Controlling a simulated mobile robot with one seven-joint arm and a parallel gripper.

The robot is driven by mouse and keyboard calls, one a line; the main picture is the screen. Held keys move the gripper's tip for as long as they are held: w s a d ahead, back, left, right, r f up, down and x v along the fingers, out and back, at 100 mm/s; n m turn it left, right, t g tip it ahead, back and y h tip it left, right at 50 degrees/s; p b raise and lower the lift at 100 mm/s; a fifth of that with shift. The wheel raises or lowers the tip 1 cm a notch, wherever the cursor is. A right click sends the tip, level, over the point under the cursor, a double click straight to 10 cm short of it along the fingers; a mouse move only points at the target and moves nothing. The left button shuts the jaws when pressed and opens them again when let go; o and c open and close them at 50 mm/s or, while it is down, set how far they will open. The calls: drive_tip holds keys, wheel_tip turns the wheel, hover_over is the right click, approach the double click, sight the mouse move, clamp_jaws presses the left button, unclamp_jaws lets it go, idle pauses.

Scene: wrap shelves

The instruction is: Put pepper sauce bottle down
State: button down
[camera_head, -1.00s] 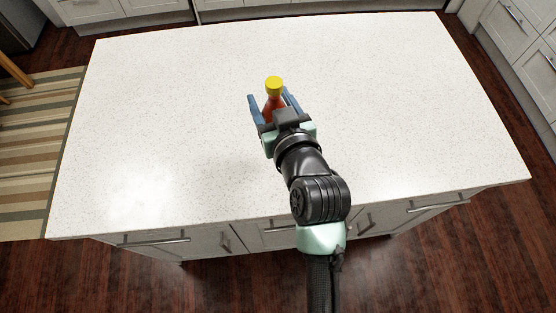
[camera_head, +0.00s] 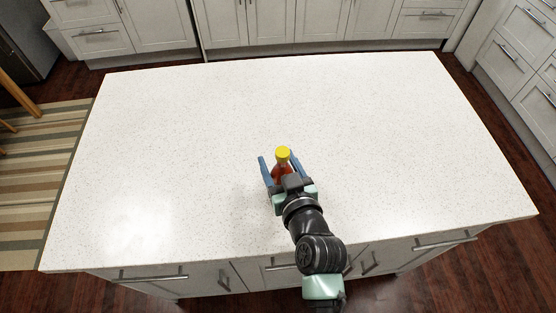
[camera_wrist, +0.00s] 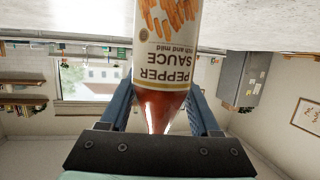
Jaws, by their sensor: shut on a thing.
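In the wrist view the bottle (camera_wrist: 166,45) appears upside down, with a white "PEPPER SAUCE" label and a red neck between the fingers.
The white speckled counter (camera_head: 400,140) is bare around the bottle, with wide free room on all sides. Its near edge has drawers with handles below. Grey-white cabinets (camera_head: 160,28) line the back, and a striped rug (camera_head: 40,170) lies on the floor at left.

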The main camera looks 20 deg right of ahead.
drive_tip(key=shift+r, duration=0.1)
drive_tip(key=shift+c, duration=0.6)
unclamp_jaws()
drive_tip(key=shift+f, duration=0.2)
drive_tip(key=b+v, duration=0.1)
drive_tip(key=v, duration=1.1)
drive_tip(key=shift+r+b, duration=0.2)
drive_tip(key=shift+b, duration=0.1)
drive_tip(key=shift+a, duration=0.1)
